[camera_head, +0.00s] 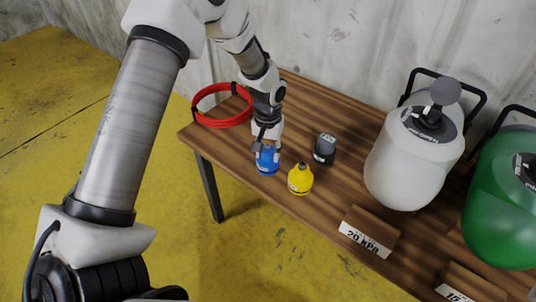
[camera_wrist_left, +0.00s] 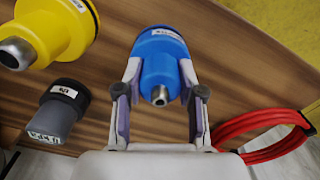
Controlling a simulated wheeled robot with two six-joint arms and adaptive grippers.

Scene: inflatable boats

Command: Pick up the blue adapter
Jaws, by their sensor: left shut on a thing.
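The blue adapter (camera_head: 268,158) is near the front left edge of the wooden table in the head view. My left gripper (camera_head: 267,146) comes down over it from above and is shut on it. In the left wrist view, the blue adapter (camera_wrist_left: 160,62) sits between the two fingers of the left gripper (camera_wrist_left: 158,88), with its metal nozzle facing the camera. I cannot tell whether it still touches the table. My right gripper is in neither view.
A yellow adapter (camera_head: 300,180) and a dark grey adapter (camera_head: 324,149) stand close by on the right. A red hose coil (camera_head: 222,122) lies behind left. A white tank (camera_head: 412,160), a green tank (camera_head: 503,205) and a "20 kPa" sign (camera_head: 368,238) are further right on the table (camera_head: 340,187).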

